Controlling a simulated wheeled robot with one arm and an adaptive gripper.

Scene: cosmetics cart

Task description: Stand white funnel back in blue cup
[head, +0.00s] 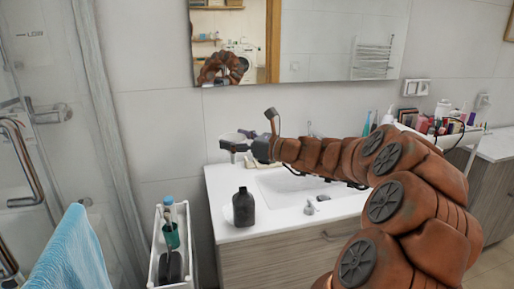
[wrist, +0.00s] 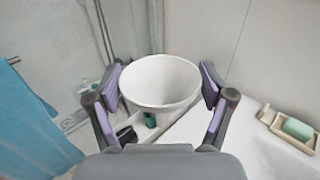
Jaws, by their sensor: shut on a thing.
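My gripper (head: 246,146) is raised above the far left part of the sink counter. It is shut on the white funnel (head: 231,137), which shows only small in the head view. In the wrist view the funnel (wrist: 160,82) sits between the two purple-padded fingers (wrist: 162,88), its wide mouth facing the camera and its lower end hidden. A teal-blue cup (head: 171,236) stands in the narrow white cart, left of and below my gripper. A teal patch (wrist: 150,120) shows just under the funnel rim in the wrist view; I cannot tell if it is the cup.
The white cart (head: 156,262) also holds a bottle with a blue cap (head: 168,205) and a dark item. A dark bottle (head: 243,208) stands on the counter (head: 226,232). A blue towel (head: 70,258) hangs at left. A soap dish (wrist: 290,132) is right in the wrist view.

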